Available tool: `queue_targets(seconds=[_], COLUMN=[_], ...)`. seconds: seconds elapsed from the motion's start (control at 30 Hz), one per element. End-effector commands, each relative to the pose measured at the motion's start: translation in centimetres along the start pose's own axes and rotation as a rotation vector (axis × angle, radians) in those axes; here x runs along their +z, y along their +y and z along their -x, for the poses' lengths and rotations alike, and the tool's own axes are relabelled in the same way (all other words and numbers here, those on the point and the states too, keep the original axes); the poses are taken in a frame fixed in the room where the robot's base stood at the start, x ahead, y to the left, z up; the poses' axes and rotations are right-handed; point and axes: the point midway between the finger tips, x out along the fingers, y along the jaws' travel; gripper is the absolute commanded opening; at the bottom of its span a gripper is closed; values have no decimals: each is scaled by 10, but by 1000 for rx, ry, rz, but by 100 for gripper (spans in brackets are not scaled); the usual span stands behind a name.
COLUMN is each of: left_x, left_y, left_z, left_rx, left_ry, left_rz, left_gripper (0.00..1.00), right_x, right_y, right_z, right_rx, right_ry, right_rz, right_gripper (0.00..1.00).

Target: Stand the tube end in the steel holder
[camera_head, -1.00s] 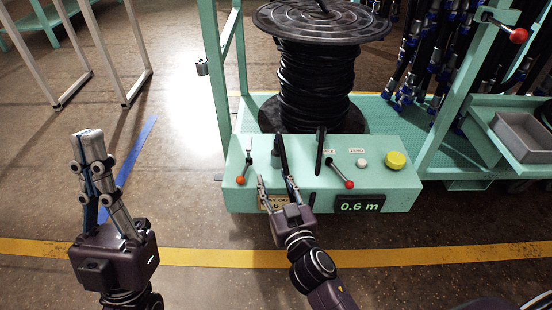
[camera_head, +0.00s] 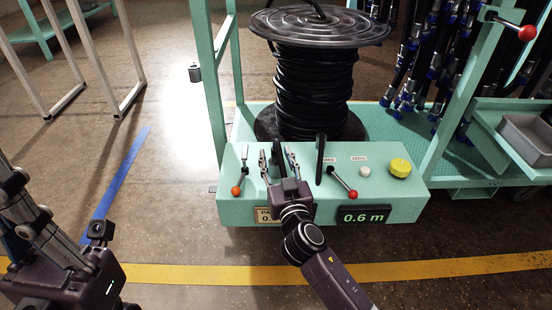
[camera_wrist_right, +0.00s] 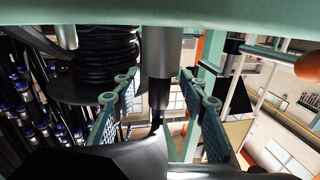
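My right gripper (camera_head: 278,156) is over the green console, its fingers apart on either side of a black upright tube (camera_head: 276,150). In the right wrist view, the open fingers (camera_wrist_right: 157,115) flank a steel cylinder (camera_wrist_right: 161,50), which looks like the steel holder, joined to the green surface at the top of that picture. The black tube (camera_wrist_right: 157,108) runs out of the cylinder's free end, with gaps to both fingers. How deep it sits is hidden. My left gripper (camera_head: 22,205) is at the left edge, its fingertips cut off.
The console (camera_head: 385,205) carries an orange-knobbed lever (camera_head: 238,185), a red-knobbed lever (camera_head: 345,185), a black upright piece (camera_head: 320,158), a yellow button (camera_head: 400,167) and a 0.6 m display (camera_head: 364,217). The hose reel (camera_head: 315,80) stands behind. A grey bin (camera_head: 525,138) is at right.

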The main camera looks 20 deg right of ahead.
Motion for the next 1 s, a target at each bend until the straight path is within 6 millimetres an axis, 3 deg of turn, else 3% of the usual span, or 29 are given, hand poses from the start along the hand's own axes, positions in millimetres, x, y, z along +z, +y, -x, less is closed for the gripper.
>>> queue_targets(seconds=[0.3,0.67,1.0], left_x=[0,0,-1], left_y=[0,0,0], left_z=[-1,-1,-3], left_rx=[1,1,2], left_ry=[3,4,8], left_rz=[0,0,0], left_gripper=[0,0,0], right_x=[0,0,-2], right_y=[0,0,0], right_z=[-6,-6,-6], right_rx=[1,1,1], right_ry=[-2,-1,0], right_rz=[0,0,0], right_gripper=[39,1,0])
